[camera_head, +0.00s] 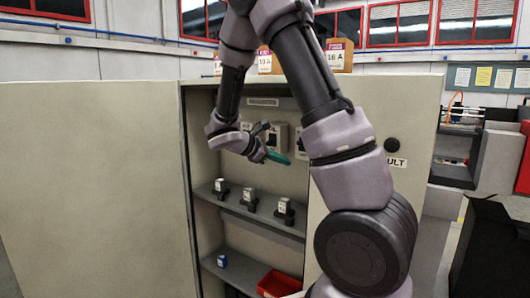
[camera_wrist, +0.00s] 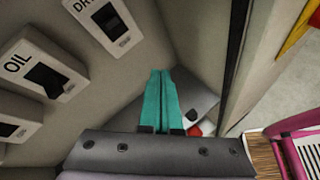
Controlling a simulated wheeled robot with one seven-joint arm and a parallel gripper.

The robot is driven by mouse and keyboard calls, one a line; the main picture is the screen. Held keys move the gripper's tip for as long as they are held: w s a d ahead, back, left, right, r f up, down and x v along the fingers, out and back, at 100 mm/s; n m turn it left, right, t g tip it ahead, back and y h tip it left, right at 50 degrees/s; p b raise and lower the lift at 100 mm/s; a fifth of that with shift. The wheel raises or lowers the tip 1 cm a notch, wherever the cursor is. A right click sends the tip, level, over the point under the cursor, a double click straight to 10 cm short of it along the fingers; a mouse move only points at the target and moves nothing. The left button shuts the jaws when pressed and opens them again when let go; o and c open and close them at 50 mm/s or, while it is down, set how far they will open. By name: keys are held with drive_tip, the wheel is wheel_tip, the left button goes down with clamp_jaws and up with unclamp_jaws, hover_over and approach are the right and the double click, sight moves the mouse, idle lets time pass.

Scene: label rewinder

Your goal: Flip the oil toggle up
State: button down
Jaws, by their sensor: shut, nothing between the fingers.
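The oil toggle (camera_wrist: 45,80) is a black rocker on a light box marked OIL, at the left of the wrist view. Whether it is up or down I cannot tell. My gripper (camera_wrist: 161,72) has teal fingers pressed together with nothing between them. The fingers are to the right of the OIL box in the wrist view and apart from it. In the head view my gripper (camera_head: 286,161) is inside the open cabinet in front of the switch boxes, and my arm hides part of them. The OIL lettering cannot be read there.
A switch marked DR, its label cut off (camera_wrist: 107,20), sits beside the OIL box; another switch (camera_wrist: 12,128) is on its other side. Cabinet walls bound the space.

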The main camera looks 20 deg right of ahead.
sight(270, 143)
drive_tip(key=w+a+f+n+t+h, duration=0.2)
drive_tip(key=w+a+f+n+t, duration=0.2)
drive_tip(key=w+a+n+t, duration=0.3)
drive_tip(key=w+n, duration=0.3)
drive_tip(key=w, duration=0.1)
drive_tip(key=shift+a+f+n+t+h, duration=0.2)
drive_tip(key=shift+n+t+h, duration=0.1)
drive_tip(key=shift+t, duration=0.1)
drive_tip(key=x, duration=1)
drive_tip(key=shift+s+a+r, duration=0.15)
drive_tip(key=shift+r, duration=0.5)
drive_tip(key=shift+s+a+r, duration=0.15)
drive_tip(key=shift+a+r, duration=0.05)
drive_tip(key=shift+r, duration=0.4)
drive_tip(key=shift+s+a+r, duration=0.1)
drive_tip(key=shift+a+r, duration=0.05)
drive_tip(key=shift+r, duration=0.5)
drive_tip(key=shift+r, duration=0.15)
drive_tip(key=shift+a+y, duration=0.1)
drive_tip(key=shift+y, duration=0.3)
